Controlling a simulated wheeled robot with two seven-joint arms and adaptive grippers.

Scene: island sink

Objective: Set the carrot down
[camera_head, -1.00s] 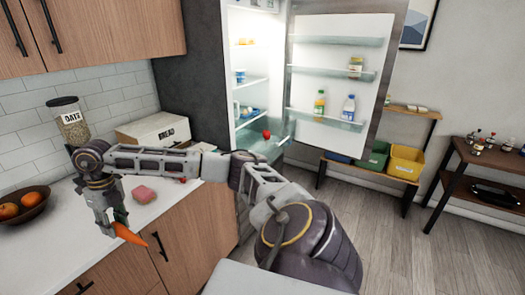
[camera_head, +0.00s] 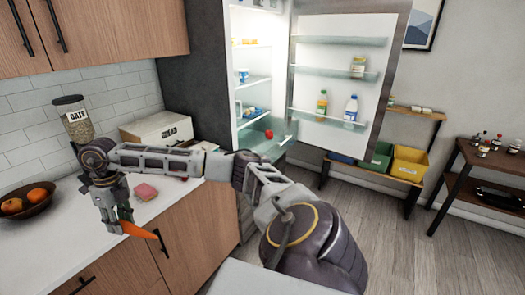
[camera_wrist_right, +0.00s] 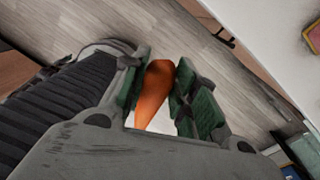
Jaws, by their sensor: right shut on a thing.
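The orange carrot (camera_head: 139,230) is held in my right gripper (camera_head: 118,219), its narrow end pointing right past the counter's front edge. In the wrist view, the carrot (camera_wrist_right: 155,92) sits between the two green-padded fingers of the right gripper (camera_wrist_right: 160,95), with floor and a strip of white surface behind it. The white counter (camera_head: 60,250) lies below and left of the gripper. I cannot tell how high the carrot is above the counter. My left gripper is not in view.
A fruit bowl (camera_head: 28,203), a pink sponge-like block (camera_head: 146,191), an oats jar (camera_head: 74,122) and a bread box (camera_head: 157,130) stand on the counter. The fridge door (camera_head: 338,75) is open at the back. Bare counter lies left of the gripper.

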